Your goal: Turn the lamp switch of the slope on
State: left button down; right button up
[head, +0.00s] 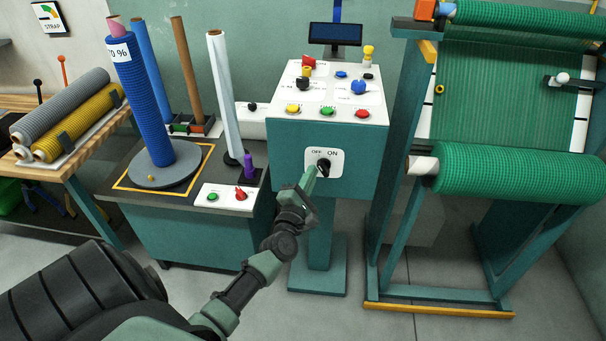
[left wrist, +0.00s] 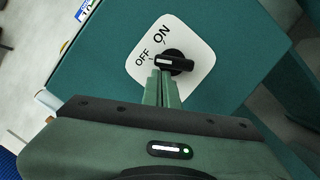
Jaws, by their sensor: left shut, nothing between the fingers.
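A black rotary switch (head: 324,165) sits on a white plate marked OFF and ON, on the front of the teal console (head: 285,150) with a sloped top. In the left wrist view the switch (left wrist: 176,63) carries a white line on its left end, pointing to the OFF side. My left gripper (head: 312,176) is shut and empty, its tips at the lower left of the switch. In the left wrist view the gripper's tips (left wrist: 158,74) are right beside the knob's marked end; I cannot tell whether they touch. My right gripper is not in view.
The sloped panel (head: 320,92) holds several coloured buttons and knobs. A bench (head: 125,182) with a blue net roll (head: 143,100) stands left. A frame with a green net roll (head: 520,174) stands close on the right. Open floor shows in front.

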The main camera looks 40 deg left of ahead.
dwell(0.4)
pick_arm(q)
jog(key=shift+r+m+p, duration=0.1)
jog(key=shift+m+p, duration=0.3)
jog(key=shift+p, duration=0.15)
